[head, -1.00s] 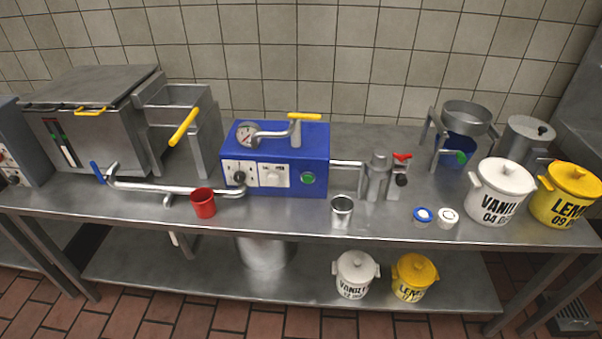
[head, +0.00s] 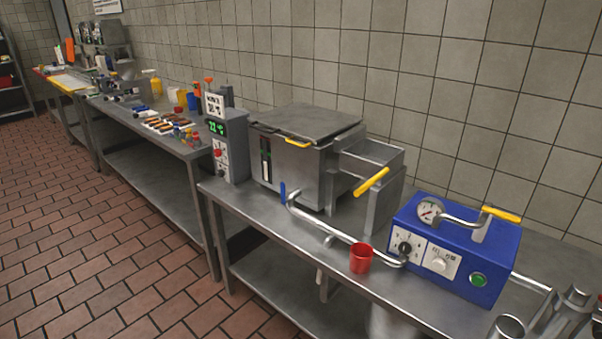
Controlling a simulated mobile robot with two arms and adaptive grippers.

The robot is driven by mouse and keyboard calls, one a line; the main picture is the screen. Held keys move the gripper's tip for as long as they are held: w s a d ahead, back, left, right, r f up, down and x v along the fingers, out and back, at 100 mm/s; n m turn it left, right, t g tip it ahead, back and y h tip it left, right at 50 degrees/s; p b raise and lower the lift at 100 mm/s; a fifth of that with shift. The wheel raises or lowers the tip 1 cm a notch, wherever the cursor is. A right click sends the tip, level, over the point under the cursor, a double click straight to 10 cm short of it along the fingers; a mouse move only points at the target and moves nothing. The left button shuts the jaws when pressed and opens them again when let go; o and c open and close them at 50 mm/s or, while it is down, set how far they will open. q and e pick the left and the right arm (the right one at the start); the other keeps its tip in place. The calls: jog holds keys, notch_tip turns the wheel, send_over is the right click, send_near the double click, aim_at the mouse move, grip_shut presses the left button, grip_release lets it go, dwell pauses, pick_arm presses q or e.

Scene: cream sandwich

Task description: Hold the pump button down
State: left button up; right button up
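The blue pump box (head: 503,243) stands on the steel table at the lower right of the head view. A round green button (head: 478,280) sits on its front face at the right, and nothing covers it. Left of the button are a black knob (head: 404,248) and a light knob (head: 438,265) on white panels. A round gauge (head: 430,210) and a pipe with a yellow handle (head: 502,215) are on top.
A red cup (head: 361,258) stands by the pipe with the blue lever (head: 283,193). A steel vat (head: 290,160) is left of the pump. A grey control post (head: 233,150) stands beyond it. Another table with food items (head: 170,126) runs farther left. Open tiled floor (head: 100,250) lies at left.

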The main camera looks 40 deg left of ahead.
jog(key=shift+c, duration=0.2)
grip_shut()
dwell(1.2)
